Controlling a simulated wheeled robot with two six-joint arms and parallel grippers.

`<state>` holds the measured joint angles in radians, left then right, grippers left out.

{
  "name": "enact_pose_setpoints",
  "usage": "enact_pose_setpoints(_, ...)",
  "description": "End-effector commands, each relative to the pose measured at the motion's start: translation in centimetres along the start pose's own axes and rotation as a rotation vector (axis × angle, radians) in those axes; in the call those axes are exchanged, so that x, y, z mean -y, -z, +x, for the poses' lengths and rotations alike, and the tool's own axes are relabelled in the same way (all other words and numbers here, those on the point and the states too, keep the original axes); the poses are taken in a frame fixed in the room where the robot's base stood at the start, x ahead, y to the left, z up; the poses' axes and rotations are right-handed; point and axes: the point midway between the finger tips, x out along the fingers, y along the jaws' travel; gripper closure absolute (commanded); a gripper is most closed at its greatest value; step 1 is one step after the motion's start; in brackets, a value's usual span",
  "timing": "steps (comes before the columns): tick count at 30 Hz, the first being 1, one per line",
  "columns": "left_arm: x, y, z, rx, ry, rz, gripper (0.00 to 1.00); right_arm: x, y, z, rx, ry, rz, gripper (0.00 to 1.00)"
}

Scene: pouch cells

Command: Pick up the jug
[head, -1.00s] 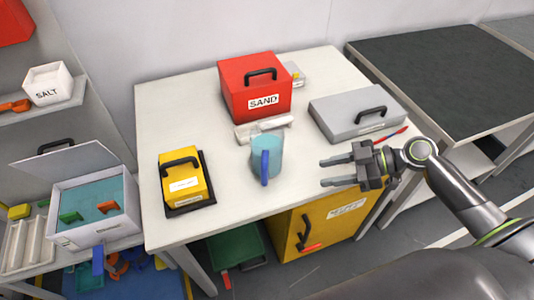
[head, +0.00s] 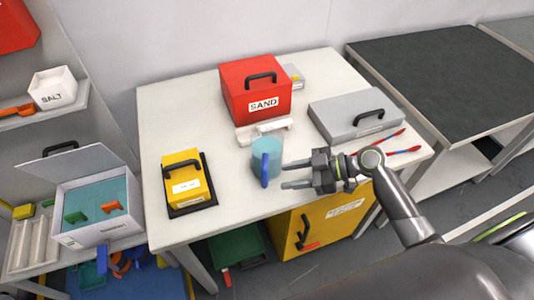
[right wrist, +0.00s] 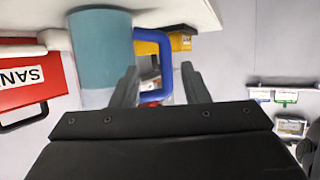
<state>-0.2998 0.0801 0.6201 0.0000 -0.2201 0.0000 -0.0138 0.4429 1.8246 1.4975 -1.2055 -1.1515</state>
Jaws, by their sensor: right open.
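The jug (head: 268,152) is a light-blue translucent cup with a dark-blue handle (head: 265,171), standing upright on the white table (head: 220,222). My right gripper (head: 283,177) is open and empty, just right of the jug, its fingers pointing left towards the handle side. In the right wrist view the jug (right wrist: 101,48) is left of centre. Its blue handle (right wrist: 166,62) shows between and beyond my open fingers (right wrist: 160,85). I cannot tell whether a finger touches the handle. My left gripper is not in view.
Behind the jug are a white tray (head: 243,134) and a red SAND box (head: 237,103). A yellow box (head: 184,174) stands to the left, a grey case (head: 345,119) to the right. Red and blue tools (head: 405,151) lie near the right edge. The table front is clear.

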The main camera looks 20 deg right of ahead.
Motion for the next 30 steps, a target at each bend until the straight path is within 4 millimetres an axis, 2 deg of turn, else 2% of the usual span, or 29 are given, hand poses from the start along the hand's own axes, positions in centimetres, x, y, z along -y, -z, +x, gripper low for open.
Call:
enact_pose_setpoints(4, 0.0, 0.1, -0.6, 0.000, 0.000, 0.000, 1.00, 0.0, 0.2, 1.6, -0.004, -0.001, 0.001, 0.59)
enact_pose_setpoints(14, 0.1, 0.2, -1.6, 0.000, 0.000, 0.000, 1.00, 0.3, 0.3, 3.4, -0.004, 0.001, 0.002, 0.59)
enact_pose_setpoints(19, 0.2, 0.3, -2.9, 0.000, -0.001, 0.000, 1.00, 0.8, 0.4, 5.5, -0.003, 0.001, 0.004, 0.59)
enact_pose_setpoints(24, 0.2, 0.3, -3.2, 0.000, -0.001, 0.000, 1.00, 0.7, 0.2, 7.2, -0.002, 0.000, 0.001, 0.59)
enact_pose_setpoints(30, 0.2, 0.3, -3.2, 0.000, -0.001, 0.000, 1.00, 0.7, 0.0, 7.7, 0.001, -0.001, -0.001, 0.59)
